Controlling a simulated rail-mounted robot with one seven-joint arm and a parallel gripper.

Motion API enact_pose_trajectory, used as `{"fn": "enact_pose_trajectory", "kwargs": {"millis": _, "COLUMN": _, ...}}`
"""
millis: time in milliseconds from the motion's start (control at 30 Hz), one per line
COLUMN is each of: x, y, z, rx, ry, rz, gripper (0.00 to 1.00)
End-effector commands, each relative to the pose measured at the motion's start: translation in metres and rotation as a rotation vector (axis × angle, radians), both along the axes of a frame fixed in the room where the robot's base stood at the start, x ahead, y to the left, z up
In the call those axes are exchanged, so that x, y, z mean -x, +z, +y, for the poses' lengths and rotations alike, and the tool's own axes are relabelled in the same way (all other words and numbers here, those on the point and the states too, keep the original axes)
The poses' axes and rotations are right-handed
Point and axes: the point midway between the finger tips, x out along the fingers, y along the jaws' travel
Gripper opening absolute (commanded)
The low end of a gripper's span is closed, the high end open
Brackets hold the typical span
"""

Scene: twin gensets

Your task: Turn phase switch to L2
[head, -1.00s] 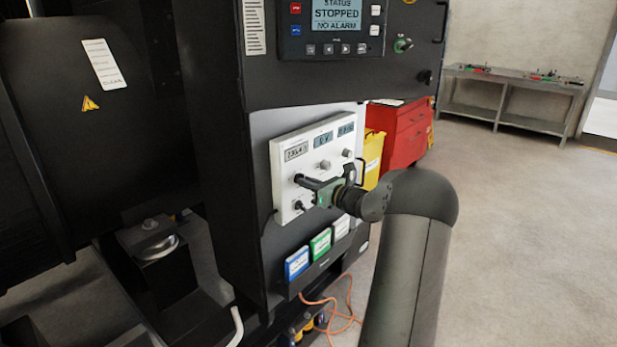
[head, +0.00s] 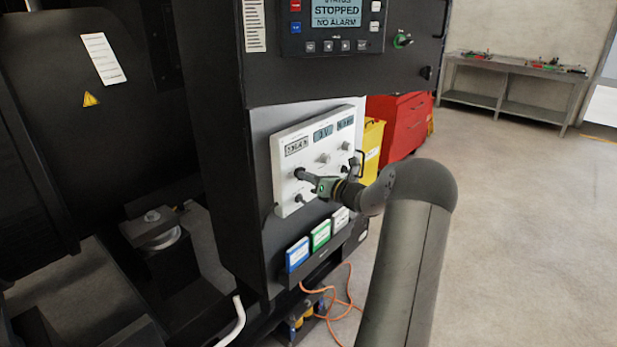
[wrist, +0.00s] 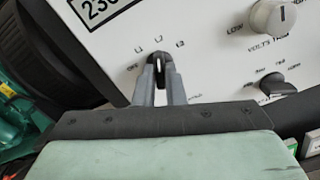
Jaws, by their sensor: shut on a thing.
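The phase switch (wrist: 158,60) is a small black knob with a white pointer line on the white meter panel (head: 284,170). In the wrist view my gripper (wrist: 159,72) has its two grey fingers shut on the knob, one on each side. The white line stands about upright in the picture, toward the middle L label, which looks like L2; the small print is hard to read. OFF is at the lower left of the knob, L3 at the upper right. In the head view my gripper (head: 301,174) meets the panel's left part and hides the knob.
A round white knob (wrist: 272,17) and a smaller black knob (wrist: 272,82) sit to the right on the panel. Above is the controller screen (head: 336,11), reading STOPPED. Blue, green and white boxes (head: 320,234) are below. Open floor lies at the right.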

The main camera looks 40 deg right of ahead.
Motion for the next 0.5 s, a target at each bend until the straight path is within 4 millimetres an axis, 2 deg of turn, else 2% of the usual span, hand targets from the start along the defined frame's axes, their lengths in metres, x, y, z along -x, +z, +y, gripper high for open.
{"fn": "enact_pose_trajectory", "kwargs": {"millis": 100, "x": 0.0008, "y": -0.0021, "z": -0.0002, "rx": 0.0, "ry": 0.0, "rz": 0.003, "gripper": 0.0}}
{"fn": "enact_pose_trajectory", "kwargs": {"millis": 133, "x": 0.0008, "y": -0.0021, "z": -0.0002, "rx": 0.0, "ry": 0.0, "rz": 0.003, "gripper": 0.13}}
{"fn": "enact_pose_trajectory", "kwargs": {"millis": 200, "x": 0.0008, "y": -0.0019, "z": -0.0003, "rx": 0.0, "ry": -0.001, "rz": 0.003, "gripper": 0.32}}
{"fn": "enact_pose_trajectory", "kwargs": {"millis": 500, "x": 0.0012, "y": -0.0008, "z": -0.0005, "rx": 0.0, "ry": -0.001, "rz": 0.001, "gripper": 0.32}}
